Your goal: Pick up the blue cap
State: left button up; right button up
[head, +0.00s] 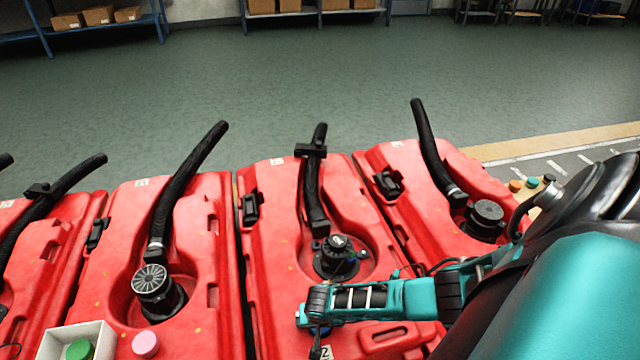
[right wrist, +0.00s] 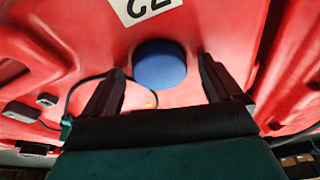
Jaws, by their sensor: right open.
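The blue cap (right wrist: 160,65) is a round disc on the red tank surface, just below a white label with a number in the right wrist view. My right gripper (right wrist: 163,76) is open, with one dark finger on each side of the cap in that view. I cannot tell whether the fingers are level with the cap or above it. In the head view my right gripper (head: 318,330) points down over the front of the red tank (head: 275,290), and the cap is mostly hidden beneath it. My left gripper is not in view.
Several red tanks with black hoses stand in a row. A white box (head: 50,345) with a green cap (head: 79,349) and a pink cap (head: 145,344) are at lower left. A black fitting (head: 335,258) rises beyond my gripper. Small coloured caps (head: 532,182) sit at right.

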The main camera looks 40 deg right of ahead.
jog(key=shift+c, duration=0.2)
jog(key=shift+c, duration=0.8)
jog(key=c, duration=1.1)
jog(key=shift+r, duration=0.1)
notch_tip(320, 180, up, 20)
jog(key=p, duration=1.1)
jog(key=shift+r+p, duration=0.2)
jog(key=shift+p, duration=0.1)
